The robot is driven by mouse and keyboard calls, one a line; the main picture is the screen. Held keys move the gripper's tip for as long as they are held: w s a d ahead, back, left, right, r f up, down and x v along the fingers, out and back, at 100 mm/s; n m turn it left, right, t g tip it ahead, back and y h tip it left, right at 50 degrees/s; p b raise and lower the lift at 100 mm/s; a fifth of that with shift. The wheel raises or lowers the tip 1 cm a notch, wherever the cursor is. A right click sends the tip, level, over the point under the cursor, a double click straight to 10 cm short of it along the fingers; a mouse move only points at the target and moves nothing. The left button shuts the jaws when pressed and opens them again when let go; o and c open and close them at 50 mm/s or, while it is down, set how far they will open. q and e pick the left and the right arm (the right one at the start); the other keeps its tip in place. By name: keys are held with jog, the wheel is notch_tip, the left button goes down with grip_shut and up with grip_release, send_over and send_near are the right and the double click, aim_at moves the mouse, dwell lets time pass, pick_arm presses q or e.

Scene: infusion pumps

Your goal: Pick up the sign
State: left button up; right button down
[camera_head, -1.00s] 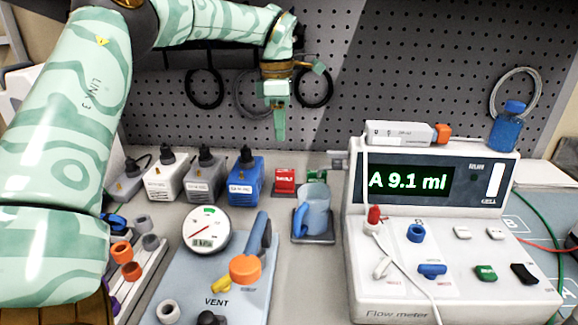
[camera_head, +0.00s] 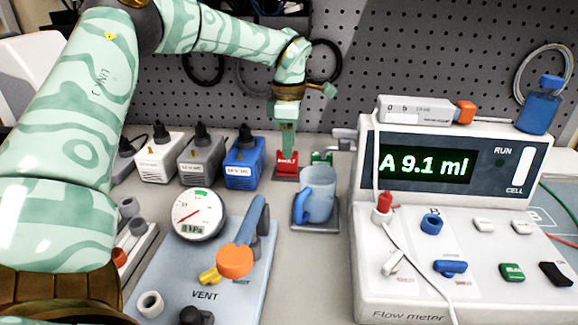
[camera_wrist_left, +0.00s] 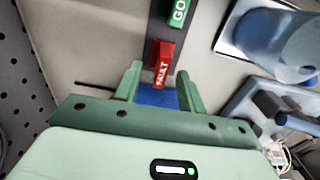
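A small red sign (camera_head: 286,168) marked FAULT stands on a dark base at the back of the bench. A small green sign (camera_head: 325,158) stands just right of it, partly hidden behind the blue mug. In the left wrist view the red sign (camera_wrist_left: 162,62) lies just ahead of the fingertips, and the green sign (camera_wrist_left: 179,14), reading GO, is beyond it. My left gripper (camera_head: 288,146) points down over the red sign. In the left wrist view my left gripper (camera_wrist_left: 157,82) is open, with a finger on either side of the space before the red sign. My right gripper is not seen.
A blue mug (camera_head: 318,195) stands on a dark square pad in front of the signs. A blue box (camera_head: 243,166) stands left of the red sign. The flow meter (camera_head: 440,235) fills the right side. The VENT panel (camera_head: 160,272) with a gauge lies in front.

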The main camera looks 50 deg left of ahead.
aim_at(287, 171)
pick_arm(q)
jog(key=f+b, duration=0.1)
jog(key=f, duration=0.4)
jog(key=shift+s+f+b, duration=0.1)
jog(key=shift+s+b, duration=0.1)
jog(key=shift+b, duration=0.1)
jog(key=shift+c, duration=0.9)
grip_shut()
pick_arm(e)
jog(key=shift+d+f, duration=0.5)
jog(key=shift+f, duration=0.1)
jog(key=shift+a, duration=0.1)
pick_arm(q)
jog(key=shift+r, duration=0.2)
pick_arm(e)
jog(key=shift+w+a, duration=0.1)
